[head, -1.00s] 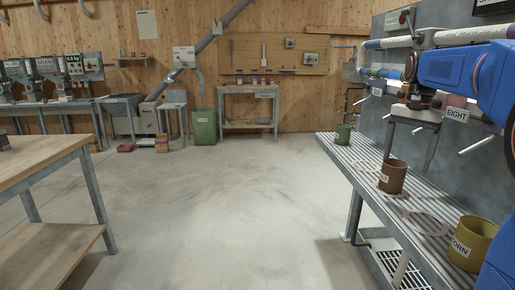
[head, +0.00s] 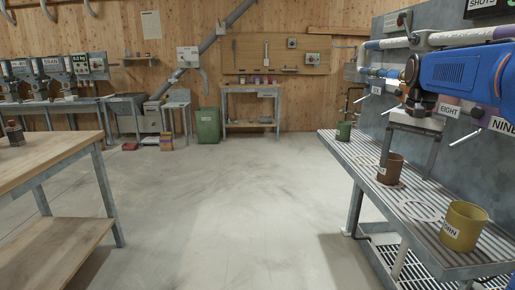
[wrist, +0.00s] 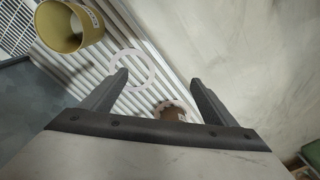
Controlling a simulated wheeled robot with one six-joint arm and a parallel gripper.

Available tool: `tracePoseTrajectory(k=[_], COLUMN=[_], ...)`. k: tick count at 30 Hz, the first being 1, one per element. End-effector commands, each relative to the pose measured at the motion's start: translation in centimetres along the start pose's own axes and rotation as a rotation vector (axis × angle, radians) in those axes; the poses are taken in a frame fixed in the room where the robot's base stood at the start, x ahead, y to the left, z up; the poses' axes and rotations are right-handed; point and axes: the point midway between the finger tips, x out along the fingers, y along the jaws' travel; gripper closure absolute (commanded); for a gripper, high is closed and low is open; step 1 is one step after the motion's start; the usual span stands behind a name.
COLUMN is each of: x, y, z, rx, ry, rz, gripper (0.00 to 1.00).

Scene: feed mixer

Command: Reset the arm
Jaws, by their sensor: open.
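My arm reaches in from the right in the head view. My gripper (head: 408,168) points down over the slatted bench, its two fingers apart with nothing between them. The wrist view also shows my gripper (wrist: 159,77) with spread, empty fingers. A brown cup (head: 389,170) stands on the bench below it; in the wrist view the cup (wrist: 172,112) is partly hidden by the gripper's base. A yellow cup (head: 463,227) with a label ending in "ORN" stands nearer, and it also shows in the wrist view (wrist: 68,28). A green cup (head: 343,131) stands farther back.
The slatted bench (head: 400,192) runs along the right wall, with pale rings on it, one of them (head: 419,210) empty. Pipes and labelled pegs jut from the wall panel above. A wooden table (head: 50,160) stands at the left. The floor between is clear.

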Motion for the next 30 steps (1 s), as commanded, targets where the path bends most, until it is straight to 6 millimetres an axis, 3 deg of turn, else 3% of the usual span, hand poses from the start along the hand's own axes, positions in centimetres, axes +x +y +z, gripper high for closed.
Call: tracePoseTrajectory(k=[8,14,23,30], x=[1.1,3.3,8.0,12.8], y=[0.8,2.1,4.8,7.3], z=[5.5,11.3,19.2,24.9], rx=[-0.121,-0.256,-0.457,-0.614], ry=[0.051,0.108,0.198,0.272], rz=[-0.028,-0.056,-0.095,-0.123], gripper=[0.19,0.19,0.19,0.19])
